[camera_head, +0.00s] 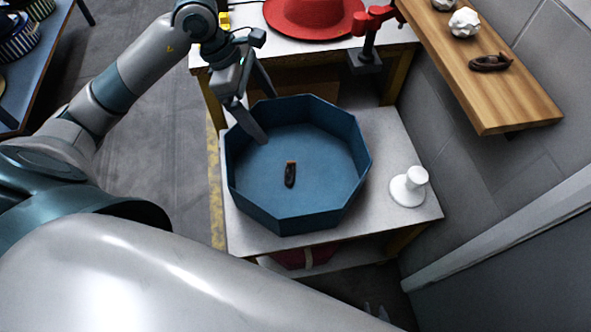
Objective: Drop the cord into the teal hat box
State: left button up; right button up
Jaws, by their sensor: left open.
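The teal hat box (345,185) is a large, open, eight-sided box on the pale lower table. A small dark bundle with a tan end, which looks like the cord (290,176), lies on the box floor near the middle. My left gripper (268,117) is open over the far left part of the box, its fingers spread and nothing between them. It is apart from the bundle, which lies nearer and a little to the right. My right gripper is not in view.
A white stand (409,187) is right of the box. Behind are a red hat (313,15) and a red clamp-like tool (370,28). A wooden shelf (480,95) at the right holds white crumpled lumps (464,22) and a dark looped thing (490,63).

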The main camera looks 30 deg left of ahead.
pick_arm(q)
jog(key=shift+v, duration=2.65)
pick_arm(e)
jog(key=shift+s+d+f+g, duration=0.15)
jog(key=shift+d+f+g, duration=0.2)
jog(key=shift+d, duration=0.1)
